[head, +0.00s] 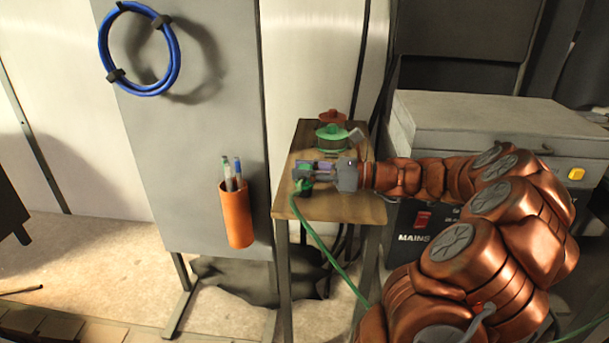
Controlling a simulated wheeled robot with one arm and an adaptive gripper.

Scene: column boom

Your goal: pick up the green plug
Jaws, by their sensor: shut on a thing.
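The green plug (302,181) is at the left end of my gripper (312,173), over the near left part of a small wooden table (345,208). My gripper reaches in from the right and is shut on the plug, its fingers partly hiding it. A green cable (325,247) runs from the plug over the table's edge and down to the lower right. I cannot tell whether the plug touches the tabletop.
A green-topped spool (331,133) and a red one (333,116) stand at the table's back. A grey panel (185,170) on the left bears a blue cable coil (140,90) and an orange pen holder (237,215). A grey cabinet (480,120) stands right of the table.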

